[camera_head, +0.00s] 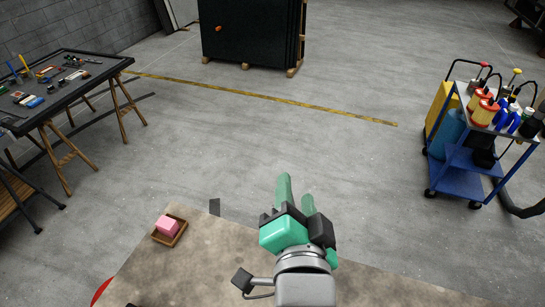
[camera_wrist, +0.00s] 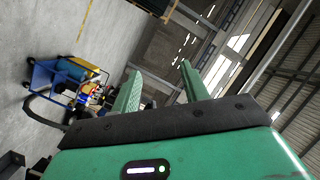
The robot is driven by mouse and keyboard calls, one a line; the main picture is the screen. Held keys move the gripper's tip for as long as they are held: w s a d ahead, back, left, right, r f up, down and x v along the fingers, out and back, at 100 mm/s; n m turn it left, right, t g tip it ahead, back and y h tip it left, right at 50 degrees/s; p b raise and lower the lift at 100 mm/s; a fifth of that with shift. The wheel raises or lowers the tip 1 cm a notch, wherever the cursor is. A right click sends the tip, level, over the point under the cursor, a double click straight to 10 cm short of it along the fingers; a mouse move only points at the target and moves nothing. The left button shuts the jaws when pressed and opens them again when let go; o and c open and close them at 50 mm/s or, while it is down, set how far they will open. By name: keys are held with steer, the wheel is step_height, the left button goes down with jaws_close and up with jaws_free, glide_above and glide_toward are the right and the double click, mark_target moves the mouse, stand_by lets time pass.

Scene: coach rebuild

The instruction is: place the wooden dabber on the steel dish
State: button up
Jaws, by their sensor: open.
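My gripper (camera_head: 296,194) is raised in the lower middle of the head view, its green fingers apart and pointing away from me. The wrist view shows the two fingers (camera_wrist: 160,72) spread with nothing between them. I cannot make out the wooden dabber in either view. I cannot make out the steel dish either. Small items on the dark trestle table (camera_head: 88,70) at the far left are too small to tell apart.
A small wooden tray (camera_head: 181,238) with a pink block (camera_head: 167,226) lies on the stained brownish surface (camera_head: 225,265) at the front. A blue trolley (camera_head: 462,178) with bottles stands at right. A dark cabinet (camera_head: 250,30) stands at back. The floor between is clear.

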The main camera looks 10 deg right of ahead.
steer(key=s+a+r+n+t, duration=0.2)
steer(key=s+r+n+t, duration=0.1)
steer(key=r, duration=0.5)
steer(key=s+a+r+n+t+y, duration=0.1)
steer(key=s+a+r+n+t, duration=0.1)
steer(key=r, duration=0.6)
steer(key=s+a+r+n+t+y, duration=0.1)
steer(key=s+a+r+n+t, duration=0.2)
steer(key=r+n, duration=0.3)
steer(key=shift+s+a+r+t, duration=0.15)
steer(key=shift+s+r+t, duration=0.2)
steer(key=shift+r, duration=0.55)
step_height(320, 180, up, 2)
steer(key=shift+p, duration=1.05)
